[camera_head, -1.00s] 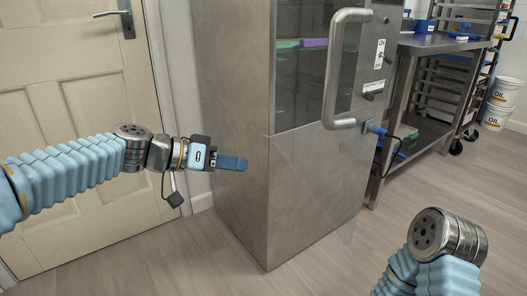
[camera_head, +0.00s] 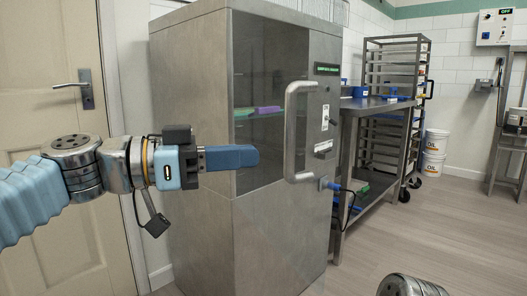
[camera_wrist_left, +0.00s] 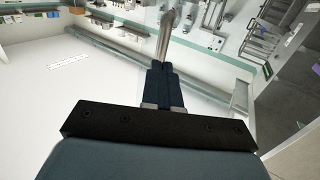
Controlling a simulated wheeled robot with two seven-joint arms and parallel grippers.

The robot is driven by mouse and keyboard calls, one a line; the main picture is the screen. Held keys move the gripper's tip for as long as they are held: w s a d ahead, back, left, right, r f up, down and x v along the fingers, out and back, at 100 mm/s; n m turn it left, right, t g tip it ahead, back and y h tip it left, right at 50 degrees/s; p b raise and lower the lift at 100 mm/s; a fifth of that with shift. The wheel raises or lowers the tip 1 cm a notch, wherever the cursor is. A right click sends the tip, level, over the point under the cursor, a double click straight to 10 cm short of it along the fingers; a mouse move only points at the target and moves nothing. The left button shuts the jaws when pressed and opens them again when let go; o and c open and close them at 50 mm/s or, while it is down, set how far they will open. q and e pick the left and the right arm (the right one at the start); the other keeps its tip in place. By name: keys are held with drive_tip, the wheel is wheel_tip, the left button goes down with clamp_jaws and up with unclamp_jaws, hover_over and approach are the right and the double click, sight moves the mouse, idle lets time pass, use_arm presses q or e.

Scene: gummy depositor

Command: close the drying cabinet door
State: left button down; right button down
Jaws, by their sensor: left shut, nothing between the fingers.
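The steel drying cabinet (camera_head: 190,120) stands in the middle of the head view. Its door (camera_head: 275,225) has a dark glass window (camera_head: 267,80) and a large vertical bar handle (camera_head: 290,130). I cannot tell from here whether the door is fully shut. My left gripper (camera_head: 256,157) is shut and empty, and it appears in front of the cabinet, left of the handle. Its blue fingers (camera_wrist_left: 165,90) point ahead in the left wrist view, where a metal bar (camera_wrist_left: 166,35) shows beyond their tips. My right gripper is out of view; only a piece of my right arm shows at the bottom.
A steel table (camera_head: 375,104) and a tall rack (camera_head: 398,45) stand right of the cabinet. White buckets (camera_head: 433,150) sit behind. A beige door (camera_head: 50,130) is at the left. The floor (camera_head: 440,230) at the right is clear.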

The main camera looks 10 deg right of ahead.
sight(285, 154)
use_arm(q)
drive_tip(key=shift+w+d, duration=0.15)
drive_tip(key=shift+d, duration=0.85)
drive_tip(key=shift+w+d, duration=0.15)
drive_tip(key=shift+d, duration=0.8)
